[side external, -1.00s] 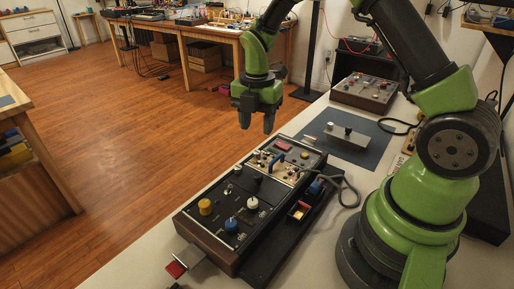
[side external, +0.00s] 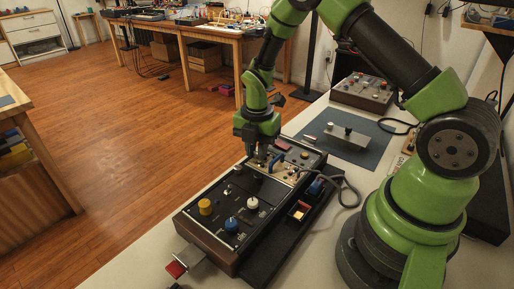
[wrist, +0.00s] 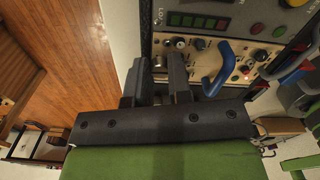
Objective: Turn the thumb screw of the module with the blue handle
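The module is a cream panel (wrist: 241,53) set in a dark case, with a blue handle (wrist: 215,70) standing out from it. In the side view the blue handle (side external: 274,162) is just right of my gripper (side external: 256,155). In the wrist view my gripper (wrist: 159,62) has its two dark fingers apart, left of the handle. A small metal screw-like knob (wrist: 160,61) shows in the gap between the fingertips. I cannot tell whether the fingers touch it. A grey round knob (wrist: 180,43) sits just beyond the right fingertip.
The case's near panel has a yellow knob (side external: 205,207), a white knob (side external: 252,203) and a blue knob (side external: 231,225). A red-ended tab (side external: 176,269) sticks out in front. A small open bin (side external: 299,210) and a black cable (side external: 347,188) lie on the right. A blue mat (side external: 365,147) lies behind.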

